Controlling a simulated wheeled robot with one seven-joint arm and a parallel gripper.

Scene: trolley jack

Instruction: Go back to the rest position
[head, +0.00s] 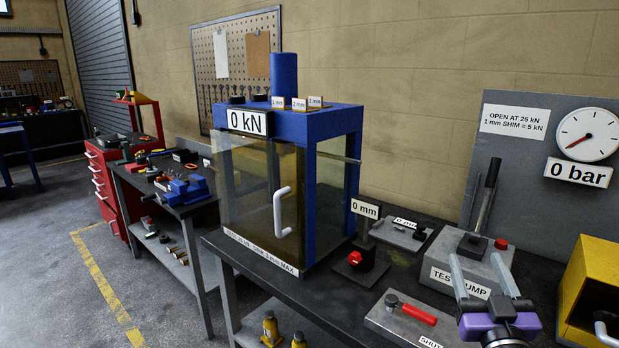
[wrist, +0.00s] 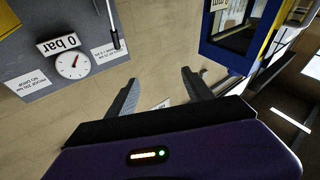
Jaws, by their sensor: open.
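My gripper (head: 484,277) shows at the lower right of the head view, its two grey fingers pointing up and spread apart with nothing between them. It is in front of the test pump (head: 466,270) in the picture and hides part of it. In the wrist view the fingers (wrist: 160,92) also stand apart and empty, with the beige wall beyond. That view is upside down, with the gauge board (wrist: 70,50) at upper left and the blue press frame (wrist: 232,45) at upper right.
The bench (head: 385,262) holds the press with its closed clear door (head: 258,190), a 0 mm indicator (head: 365,209), a red-handled valve (head: 418,315) marked SHUT and a yellow box (head: 590,290). A side bench (head: 170,208) with tools stands left. The floor at left is open.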

